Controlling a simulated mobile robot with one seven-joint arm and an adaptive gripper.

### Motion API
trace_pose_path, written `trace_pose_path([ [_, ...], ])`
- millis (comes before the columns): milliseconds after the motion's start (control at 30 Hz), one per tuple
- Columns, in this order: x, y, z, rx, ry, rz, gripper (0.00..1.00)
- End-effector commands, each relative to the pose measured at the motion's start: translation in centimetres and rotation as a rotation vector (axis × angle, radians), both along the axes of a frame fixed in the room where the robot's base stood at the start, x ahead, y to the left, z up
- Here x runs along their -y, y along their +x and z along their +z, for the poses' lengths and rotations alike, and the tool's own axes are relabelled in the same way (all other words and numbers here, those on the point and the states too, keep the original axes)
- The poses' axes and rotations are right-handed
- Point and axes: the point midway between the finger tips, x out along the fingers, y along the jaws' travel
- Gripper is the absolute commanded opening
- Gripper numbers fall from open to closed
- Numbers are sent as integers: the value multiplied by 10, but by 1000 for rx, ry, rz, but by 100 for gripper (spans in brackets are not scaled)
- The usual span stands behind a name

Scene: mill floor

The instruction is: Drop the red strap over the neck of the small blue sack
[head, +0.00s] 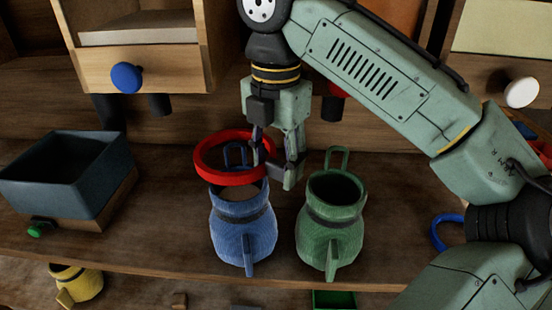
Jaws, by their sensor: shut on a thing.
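The red strap (206,171) is a stiff ring held roughly level by my gripper (275,170). My gripper is shut on the strap's right side. The small blue sack (243,240) stands upright on the wooden shelf, open at the top, with a dark band at its neck (241,213) and a blue loop behind its mouth. The strap appears above the sack's mouth, its front edge crossing the top of the opening and the blue loop showing inside the ring. I cannot tell whether any part of the strap touches the sack.
A green sack (330,235) stands close on the right, with a raised loop. A dark blue-grey bin (60,178) sits at left on a wooden block. A blue ring (447,233) lies at right. A yellow sack (78,283) stands lower left. A blue-knobbed drawer (146,70) overhangs the back left.

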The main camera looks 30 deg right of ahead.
Motion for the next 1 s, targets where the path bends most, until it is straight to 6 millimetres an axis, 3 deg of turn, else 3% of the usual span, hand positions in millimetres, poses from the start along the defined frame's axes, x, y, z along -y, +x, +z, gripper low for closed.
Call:
trace_pose_path([
  [1000, 0, 0, -37, 0, 0, 0, 17],
])
